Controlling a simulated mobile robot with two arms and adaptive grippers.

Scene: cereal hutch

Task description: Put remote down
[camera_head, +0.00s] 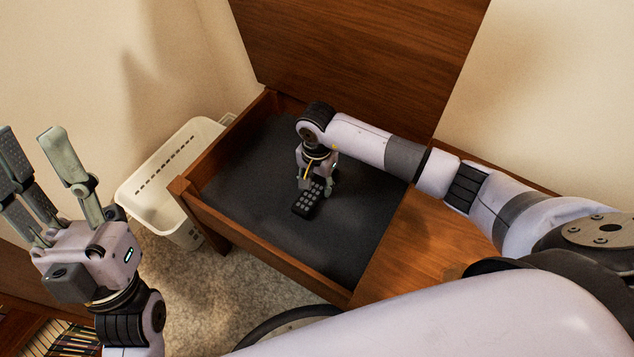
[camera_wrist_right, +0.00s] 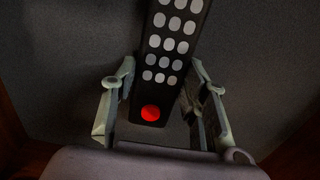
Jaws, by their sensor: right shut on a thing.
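A black remote (camera_head: 308,201) with pale buttons and a red button is at the dark-lined bottom of the wooden hutch tray (camera_head: 250,235). I cannot tell whether the remote touches the lining. My left gripper (camera_head: 50,190) is raised at the left, fingers spread, open and empty.
A white plastic basket (camera_head: 150,200) stands on the carpet left of the hutch. A brown wooden panel (camera_head: 360,50) rises behind the tray. A wooden surface (camera_head: 400,250) adjoins its right side. Much of the dark lining is clear.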

